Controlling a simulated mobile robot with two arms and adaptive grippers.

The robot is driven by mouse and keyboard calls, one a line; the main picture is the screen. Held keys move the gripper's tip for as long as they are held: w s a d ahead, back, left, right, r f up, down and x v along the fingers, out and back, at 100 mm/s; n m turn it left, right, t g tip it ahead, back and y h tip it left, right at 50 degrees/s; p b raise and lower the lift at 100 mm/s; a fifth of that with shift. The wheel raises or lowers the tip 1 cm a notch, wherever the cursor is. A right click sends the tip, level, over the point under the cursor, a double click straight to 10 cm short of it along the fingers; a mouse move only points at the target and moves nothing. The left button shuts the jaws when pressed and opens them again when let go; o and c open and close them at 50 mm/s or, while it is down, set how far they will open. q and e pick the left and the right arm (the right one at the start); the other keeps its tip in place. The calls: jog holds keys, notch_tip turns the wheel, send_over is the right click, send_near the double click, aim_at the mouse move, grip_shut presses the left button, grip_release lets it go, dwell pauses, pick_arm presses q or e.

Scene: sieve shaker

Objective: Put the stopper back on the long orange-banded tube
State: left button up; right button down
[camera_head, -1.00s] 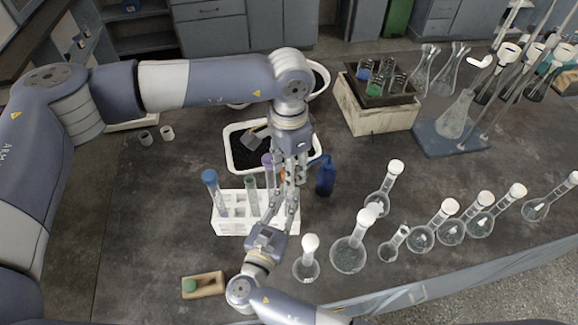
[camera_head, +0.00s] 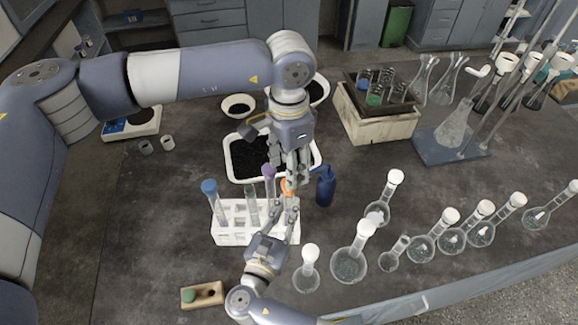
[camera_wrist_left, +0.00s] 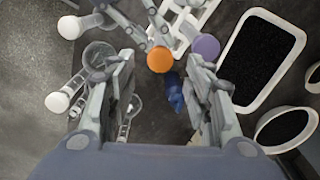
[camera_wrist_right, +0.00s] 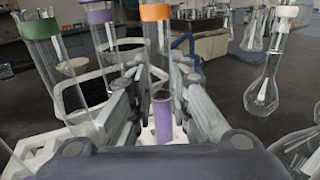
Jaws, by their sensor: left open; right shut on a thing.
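The orange stopper (camera_head: 288,187) sits on top of a clear long tube, seen in the right wrist view (camera_wrist_right: 155,12). My right gripper (camera_head: 290,210) is shut on this tube below the stopper, beside the white rack (camera_head: 228,240). My left gripper (camera_head: 291,172) is open above it. In the left wrist view the stopper (camera_wrist_left: 160,60) shows between the spread fingers, apart from them.
Blue- (camera_head: 209,187), green- (camera_wrist_right: 38,26) and purple-topped (camera_head: 269,170) tubes stand beside the orange one. A black-filled white tray (camera_head: 232,172) and blue bottle (camera_head: 325,186) are close behind. Several flasks (camera_head: 349,262) stand to the right. A wooden block (camera_head: 207,296) lies in front.

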pick_arm(q)
jog(key=shift+c, duration=1.3)
jog(key=n, duration=0.5)
jog(key=shift+r+n, duration=0.1)
jog(key=shift+n, duration=0.2)
jog(key=n, duration=0.5)
jog(key=shift+r, duration=0.1)
jog(key=n, duration=0.5)
jog(key=shift+r, duration=0.1)
jog(key=n, duration=0.5)
jog(key=shift+r, duration=0.1)
jog(key=n, duration=0.5)
jog(key=shift+r, duration=0.15)
jog(key=n, duration=0.5)
jog(key=shift+r, duration=0.1)
jog(key=n, duration=0.5)
jog(key=shift+r, duration=0.1)
jog(key=n, duration=0.5)
jog(key=shift+r+n, duration=0.1)
jog(key=shift+n, duration=0.3)
